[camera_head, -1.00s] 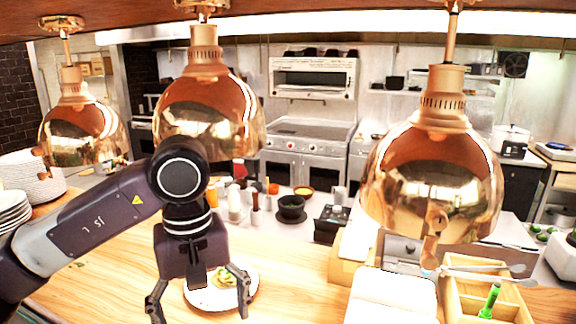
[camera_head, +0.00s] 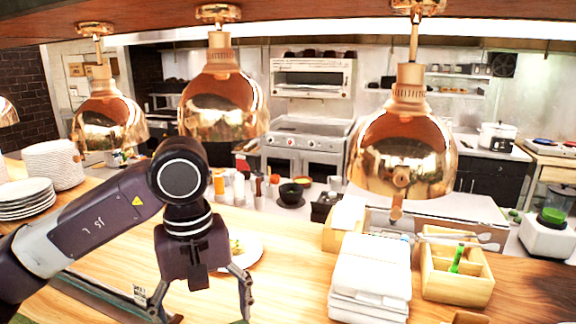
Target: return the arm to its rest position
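My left arm comes in from the left, and its gripper (camera_head: 200,305) hangs fingers down over the wooden counter (camera_head: 285,262). Its two fingers are spread wide apart, and I see nothing held between them. A white plate (camera_head: 255,253) with some green and yellow food lies on the counter behind the gripper. The gripper and its right finger hide part of the plate. My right gripper does not show in this view.
Copper heat lamps (camera_head: 224,105) hang over the counter. Stacked plates (camera_head: 26,200) are at the left. A blender (camera_head: 549,225) stands at far right.

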